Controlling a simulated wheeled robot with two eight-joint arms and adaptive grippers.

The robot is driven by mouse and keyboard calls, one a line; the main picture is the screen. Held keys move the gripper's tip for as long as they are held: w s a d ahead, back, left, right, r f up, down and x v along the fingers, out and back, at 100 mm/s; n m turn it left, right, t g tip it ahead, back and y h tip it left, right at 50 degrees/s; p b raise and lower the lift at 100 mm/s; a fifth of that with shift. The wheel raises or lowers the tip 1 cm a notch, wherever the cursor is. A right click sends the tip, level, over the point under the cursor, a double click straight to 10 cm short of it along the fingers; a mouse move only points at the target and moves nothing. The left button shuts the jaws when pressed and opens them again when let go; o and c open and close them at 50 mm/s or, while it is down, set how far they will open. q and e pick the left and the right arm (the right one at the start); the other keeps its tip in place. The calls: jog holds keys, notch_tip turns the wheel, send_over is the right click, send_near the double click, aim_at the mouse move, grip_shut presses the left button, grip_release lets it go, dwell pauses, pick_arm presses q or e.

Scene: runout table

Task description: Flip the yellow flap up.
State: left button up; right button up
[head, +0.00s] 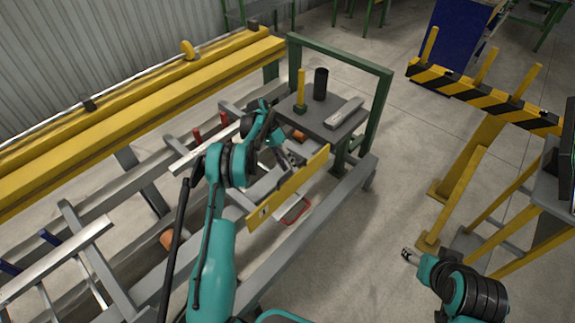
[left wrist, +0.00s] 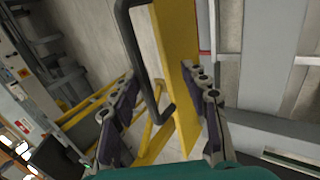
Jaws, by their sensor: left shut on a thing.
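The yellow flap (head: 305,172) is a long narrow plate at the near side of the runout table; its broad face shows in the head view. In the left wrist view the flap (left wrist: 178,60) runs between my fingers, with a dark bent handle (left wrist: 133,45) on it. My left gripper (head: 287,160) is at the flap's far side and shut on the flap; its fingers (left wrist: 165,115) stand on both sides of it. The exact contact is hidden. My right gripper (head: 408,256) is off to the right, away from the flap, too small to read.
A grey plate (head: 312,122) with a yellow post, a black cylinder and a metal block is behind the flap, under a green frame (head: 378,105). A yellow beam (head: 140,95) runs along the back left. A striped barrier (head: 485,98) stands right. The middle floor is clear.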

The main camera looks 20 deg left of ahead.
pick_arm(q)
jog(key=shift+a+f, duration=0.1)
jog(key=shift+a, duration=0.05)
jog(key=v, duration=1.2)
jog(key=s+d+r+n+t+y, duration=0.15)
jog(key=d+r, duration=0.35)
jog(key=r, duration=0.6)
jog(key=s+d+r+n+t+y, duration=0.1)
jog(key=s+d+r+t+y, duration=0.2)
jog(key=s+d+r, duration=0.45)
jog(key=s+d+f+n+t+y, duration=0.1)
jog(key=s+d+f+t, duration=0.1)
jog(key=s, duration=1)
jog(key=s+d+f+t+y, duration=0.1)
jog(key=s+d+f+t, duration=0.1)
jog(key=s, duration=1.1)
jog(key=shift+f+n+t, duration=0.35)
jog(key=shift+f+t, duration=0.2)
jog(key=shift+f, duration=0.1)
